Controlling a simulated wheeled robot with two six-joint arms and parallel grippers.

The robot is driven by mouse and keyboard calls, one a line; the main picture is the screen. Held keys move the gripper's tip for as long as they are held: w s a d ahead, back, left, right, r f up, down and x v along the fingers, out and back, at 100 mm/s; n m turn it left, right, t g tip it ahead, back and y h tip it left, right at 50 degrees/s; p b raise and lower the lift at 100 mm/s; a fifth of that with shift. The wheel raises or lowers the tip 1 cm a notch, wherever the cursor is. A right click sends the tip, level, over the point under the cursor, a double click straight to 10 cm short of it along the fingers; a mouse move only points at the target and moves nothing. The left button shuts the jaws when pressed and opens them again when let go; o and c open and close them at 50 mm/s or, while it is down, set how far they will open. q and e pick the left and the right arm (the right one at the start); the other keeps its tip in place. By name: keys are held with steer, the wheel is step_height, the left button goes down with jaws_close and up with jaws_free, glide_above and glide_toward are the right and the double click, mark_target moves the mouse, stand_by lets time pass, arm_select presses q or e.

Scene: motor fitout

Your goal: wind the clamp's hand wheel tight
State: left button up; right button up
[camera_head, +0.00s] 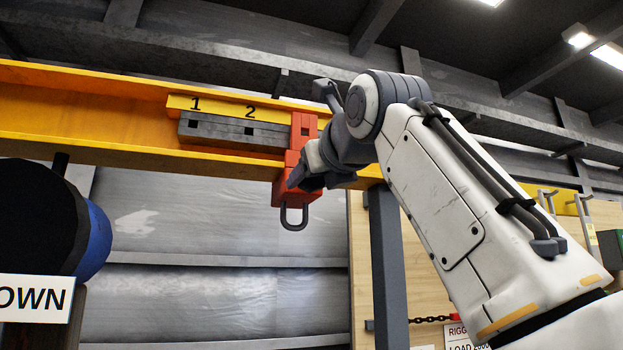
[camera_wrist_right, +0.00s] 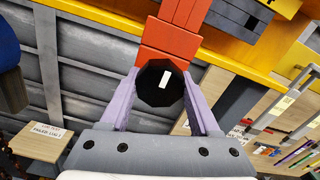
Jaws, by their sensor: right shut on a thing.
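The red beam clamp (camera_head: 303,130) sits on the yellow beam, at the right end of a grey plate marked 1 and 2. A grey shackle (camera_head: 294,216) hangs from its lower part. In the right wrist view the clamp (camera_wrist_right: 170,40) is above the black hand wheel (camera_wrist_right: 158,92), which carries a white mark. My right gripper (camera_head: 303,182) is at the clamp's side in the head view. In the wrist view its two purple fingers (camera_wrist_right: 160,100) are shut on the hand wheel, one on each side. The wheel is hidden in the head view. My left gripper is not in view.
The yellow beam (camera_head: 90,112) runs across the left and middle. A grey post (camera_head: 387,265) stands below it on the right. A blue and black round body (camera_head: 95,240) is at the left, above a sign. The space below the shackle looks clear.

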steer(key=shift+f, duration=0.15)
stand_by(0.3)
steer(key=o, duration=1.4)
steer(key=shift+c, duration=0.2)
steer(key=b+v, duration=0.2)
steer(key=v, duration=0.8)
steer(key=shift+s+b, duration=0.2)
steer(key=shift+b, duration=0.2)
